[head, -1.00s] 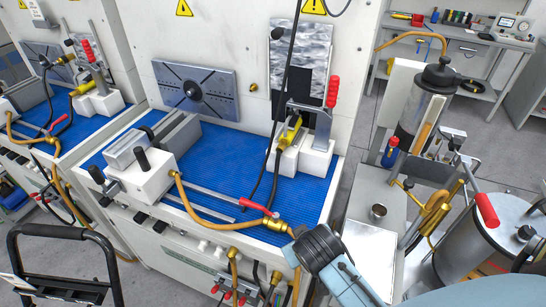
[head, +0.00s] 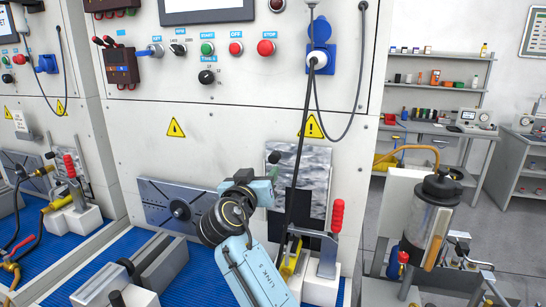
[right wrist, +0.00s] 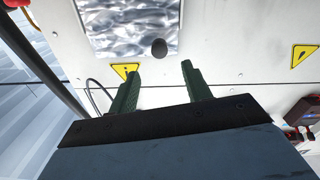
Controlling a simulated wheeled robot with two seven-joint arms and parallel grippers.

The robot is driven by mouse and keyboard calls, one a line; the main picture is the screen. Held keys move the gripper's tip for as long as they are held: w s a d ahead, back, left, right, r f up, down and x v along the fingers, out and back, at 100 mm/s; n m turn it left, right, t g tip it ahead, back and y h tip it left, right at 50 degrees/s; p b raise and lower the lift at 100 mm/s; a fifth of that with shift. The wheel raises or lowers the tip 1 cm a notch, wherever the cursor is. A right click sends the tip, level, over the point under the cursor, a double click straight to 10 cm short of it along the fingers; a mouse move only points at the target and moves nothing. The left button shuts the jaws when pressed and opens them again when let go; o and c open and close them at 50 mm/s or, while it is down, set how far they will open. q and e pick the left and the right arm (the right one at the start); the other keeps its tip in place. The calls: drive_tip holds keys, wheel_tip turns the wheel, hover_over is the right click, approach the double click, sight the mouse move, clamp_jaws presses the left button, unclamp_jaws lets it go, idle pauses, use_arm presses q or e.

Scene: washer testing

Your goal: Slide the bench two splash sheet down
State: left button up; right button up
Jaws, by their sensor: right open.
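The splash sheet (head: 312,167) is a grey, mottled, shiny plate on the front of the middle bench's white panel, above a black area (head: 300,203). A dark round knob (head: 274,157) sits near its upper left corner. The sheet (right wrist: 115,30) and knob (right wrist: 159,48) also show in the right wrist view. My right gripper (head: 272,173) is close to the knob in the head view, its fingers partly hidden. In the right wrist view its two green fingers (right wrist: 161,70) are apart and empty, with the knob beyond and between their tips. My left gripper is not in view.
A black cable (head: 304,120) hangs from the blue socket in front of the sheet. A red-handled clamp (head: 337,216) stands below right. A slotted grey plate (head: 160,201) is on the panel at left. A clear cylinder unit (head: 428,222) stands to the right.

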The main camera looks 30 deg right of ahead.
sight(273, 159)
drive_tip(key=p+x, duration=0.2)
drive_tip(key=x, duration=0.8)
drive_tip(key=shift+w+d, duration=0.5)
drive_tip(key=shift+d, duration=0.05)
drive_tip(key=shift+f, duration=0.1)
clamp_jaws()
